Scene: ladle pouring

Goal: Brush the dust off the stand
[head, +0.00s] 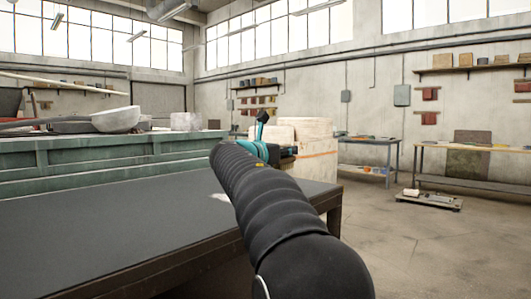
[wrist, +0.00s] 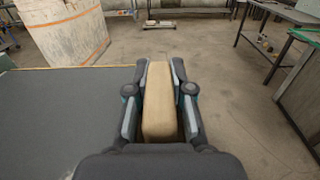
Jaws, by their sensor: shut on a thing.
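My gripper (wrist: 159,68) is shut on a tan, block-shaped object (wrist: 159,112) in the wrist view. It looks like a brush handle, but no bristles show. The held object is beyond the right edge of a dark flat tabletop (wrist: 60,125), with floor behind it. In the head view this dark top (head: 110,235) is probably the stand. A small whitish patch (head: 220,197) shows on it beside my arm and may be dust. My arm hides most of my gripper and the held object in the head view.
A long green bench (head: 90,160) with a pale stone bowl (head: 116,119) runs behind the dark top. Work tables (head: 475,152) line the right wall, with a low trolley (head: 430,199).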

